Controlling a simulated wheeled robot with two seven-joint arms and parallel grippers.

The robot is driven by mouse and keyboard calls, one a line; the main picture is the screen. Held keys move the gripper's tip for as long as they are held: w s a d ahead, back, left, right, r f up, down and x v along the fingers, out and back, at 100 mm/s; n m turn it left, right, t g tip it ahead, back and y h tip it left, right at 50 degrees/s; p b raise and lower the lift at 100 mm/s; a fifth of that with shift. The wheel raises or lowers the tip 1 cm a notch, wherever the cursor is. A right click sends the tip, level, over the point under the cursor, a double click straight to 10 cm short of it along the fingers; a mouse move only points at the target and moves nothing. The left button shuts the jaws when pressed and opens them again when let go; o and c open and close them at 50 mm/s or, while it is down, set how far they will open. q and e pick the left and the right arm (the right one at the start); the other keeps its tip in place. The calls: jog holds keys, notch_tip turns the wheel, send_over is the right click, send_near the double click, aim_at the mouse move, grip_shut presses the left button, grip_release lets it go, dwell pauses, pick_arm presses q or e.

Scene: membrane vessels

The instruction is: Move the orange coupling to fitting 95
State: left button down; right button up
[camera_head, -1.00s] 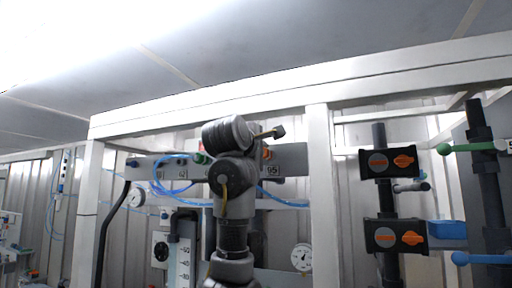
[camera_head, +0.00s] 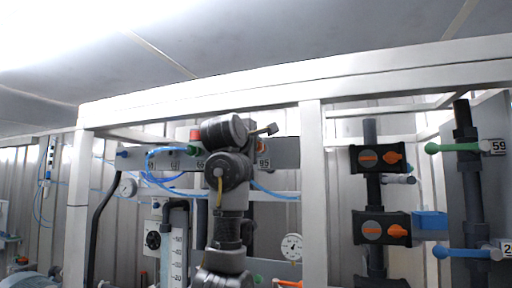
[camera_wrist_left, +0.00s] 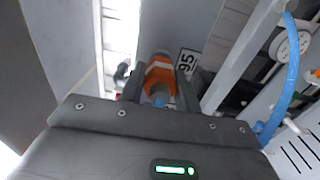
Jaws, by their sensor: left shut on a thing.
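The orange coupling (camera_wrist_left: 160,72) sits between the two dark fingers of my left gripper (camera_wrist_left: 160,88) in the left wrist view, and the gripper is shut on it. A bit of blue shows at its near end. The label 95 (camera_wrist_left: 187,62) is just right of the coupling, on the grey panel. In the head view the label 95 (camera_head: 264,162) is right of my left arm, with a small orange-red patch above it. My arm hides the gripper there. Whether the coupling is seated on fitting 95 cannot be told. My right gripper is not in view.
A grey panel (camera_head: 285,153) with numbered fittings runs behind my arm, with blue hoses (camera_head: 155,165) looping at its left. A white frame post (camera_head: 313,200) stands close on the right. Black valves (camera_head: 381,158) with orange handles are beyond it. A gauge (camera_head: 291,247) is below.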

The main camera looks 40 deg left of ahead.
pick_arm(q)
jog(key=shift+w, duration=0.15)
dwell(0.4)
dwell(0.8)
jog(key=shift+b, duration=0.35)
dwell(0.6)
jog(key=shift+w+a, duration=0.15)
jog(key=shift+w, duration=0.3)
jog(key=c, duration=0.9)
grip_release()
jog(key=shift+s, duration=0.1)
